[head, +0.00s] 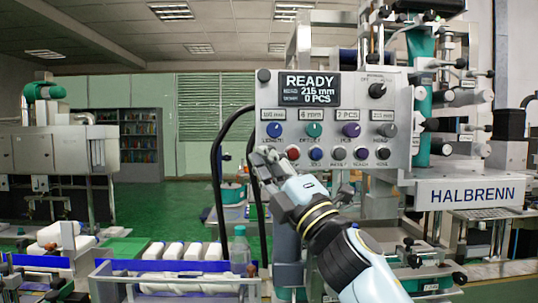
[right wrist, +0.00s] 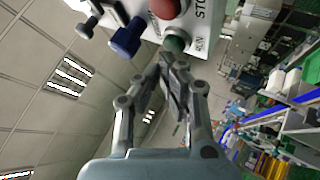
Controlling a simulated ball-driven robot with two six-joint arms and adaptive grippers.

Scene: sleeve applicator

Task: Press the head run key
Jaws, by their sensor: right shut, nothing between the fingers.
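The control panel (head: 405,100) faces me; its screen (head: 310,88) reads READY, 215 mm and 0 PCS. In the right wrist view a green key (right wrist: 174,42) marked RUN sits on the panel beside a red key (right wrist: 165,8) marked STOP. In the head view my right gripper (head: 261,168) is at the panel's lower left corner and hides the green key. It is shut and empty. In the right wrist view its fingertips (right wrist: 168,62) are very close to the green key; I cannot tell whether they touch. My left gripper is out of view.
Coloured knobs (head: 314,130) sit above. Black cables (head: 216,165) hang at the left. A rail with white bottles (head: 175,251) stands below left.

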